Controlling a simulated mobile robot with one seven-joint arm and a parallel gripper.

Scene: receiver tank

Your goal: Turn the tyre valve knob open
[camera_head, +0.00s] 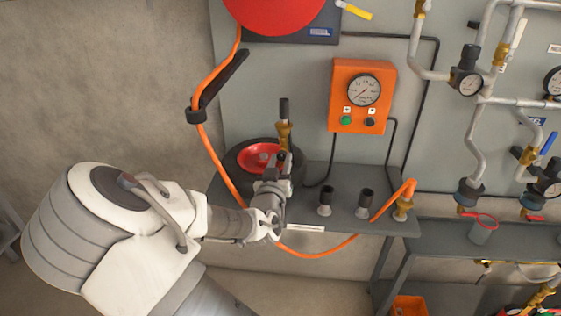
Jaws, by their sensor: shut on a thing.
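The tyre (233,160) lies on a grey shelf, black with a red hub (258,155). A brass valve (284,137) with a black upper part (284,108) stands upright at the tyre's right side. My gripper (283,163) is at the tyre's right edge, just below the brass valve in the picture. Its jaws are shut on a small dark thing there, which looks like the valve knob. The jaws hide most of the knob, so I cannot tell its turn angle. My white and grey arm reaches in from the lower left.
An orange gauge box (363,97) hangs on the grey panel above. Two dark fittings (345,201) and a brass coupling (403,208) stand right on the shelf (318,178). An orange hose (203,82) loops down past the tyre. Pipes and gauges fill the right side.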

